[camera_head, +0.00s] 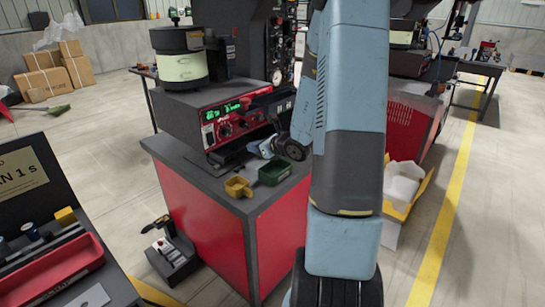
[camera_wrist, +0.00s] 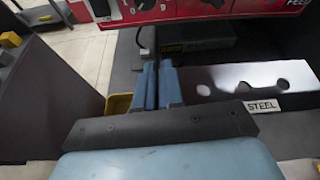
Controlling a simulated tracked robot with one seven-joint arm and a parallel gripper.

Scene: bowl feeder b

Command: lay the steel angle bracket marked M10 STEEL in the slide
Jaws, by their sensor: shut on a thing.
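In the wrist view, the steel angle bracket (camera_wrist: 238,78) is a bright, flat grey plate with dark round holes. My gripper (camera_wrist: 158,70), with blue fingers, is shut on the bracket's left end, and the bracket reaches out to the right above a dark surface. In the head view my gripper (camera_head: 262,147) is over the bench top in front of the red machine, partly behind my arm; the bracket is not clear there. I cannot clearly tell which dark part is the slide.
The red feeder machine (camera_head: 212,122) stands at the back of the red bench (camera_head: 212,228). A green bin (camera_head: 274,173) and a yellow bin (camera_head: 238,188) sit near its front edge. In the wrist view a dark block (camera_wrist: 200,43) with a yellow label lies beyond my fingers.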

